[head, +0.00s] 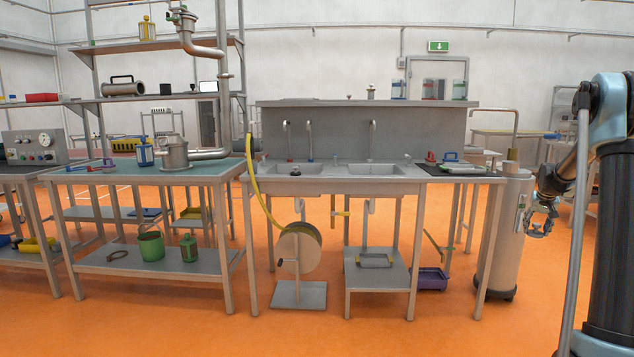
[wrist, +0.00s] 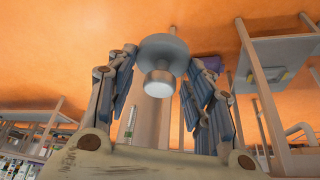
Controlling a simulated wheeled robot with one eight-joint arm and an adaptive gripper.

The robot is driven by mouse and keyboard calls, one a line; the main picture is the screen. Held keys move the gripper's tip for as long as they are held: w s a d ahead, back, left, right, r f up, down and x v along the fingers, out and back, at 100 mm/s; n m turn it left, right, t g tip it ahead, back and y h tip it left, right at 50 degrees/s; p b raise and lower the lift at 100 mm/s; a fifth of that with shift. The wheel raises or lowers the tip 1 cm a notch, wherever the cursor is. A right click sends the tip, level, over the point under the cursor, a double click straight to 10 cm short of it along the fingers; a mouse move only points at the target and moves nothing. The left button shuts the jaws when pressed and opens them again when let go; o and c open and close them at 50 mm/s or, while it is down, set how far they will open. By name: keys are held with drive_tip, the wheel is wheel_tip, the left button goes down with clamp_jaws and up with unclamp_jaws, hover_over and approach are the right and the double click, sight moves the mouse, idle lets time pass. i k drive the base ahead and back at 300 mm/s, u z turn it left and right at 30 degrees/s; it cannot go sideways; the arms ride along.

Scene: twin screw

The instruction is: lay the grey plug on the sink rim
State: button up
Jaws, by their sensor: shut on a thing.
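My gripper (wrist: 165,75) is shut on the grey plug (wrist: 163,52), a round grey disc with a shorter, pale-ended cylinder. In the wrist view a finger stands on each side of it. In the head view my gripper (head: 540,220) hangs at the right, beside the grey cylinder and well right of the sink; the plug is too small to make out there. The steel sink rim (head: 330,182) runs along the bench in the middle, around two basins. A small dark knobbed piece (head: 294,169) shows in the left basin.
A tall grey cylinder (head: 505,235) stands between my gripper and the bench. Taps (head: 372,135) rise behind the basins. A hose reel (head: 298,248) stands below. The orange floor in front is clear.

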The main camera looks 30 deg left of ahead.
sight(335, 176)
drive_tip(key=u, duration=0.9)
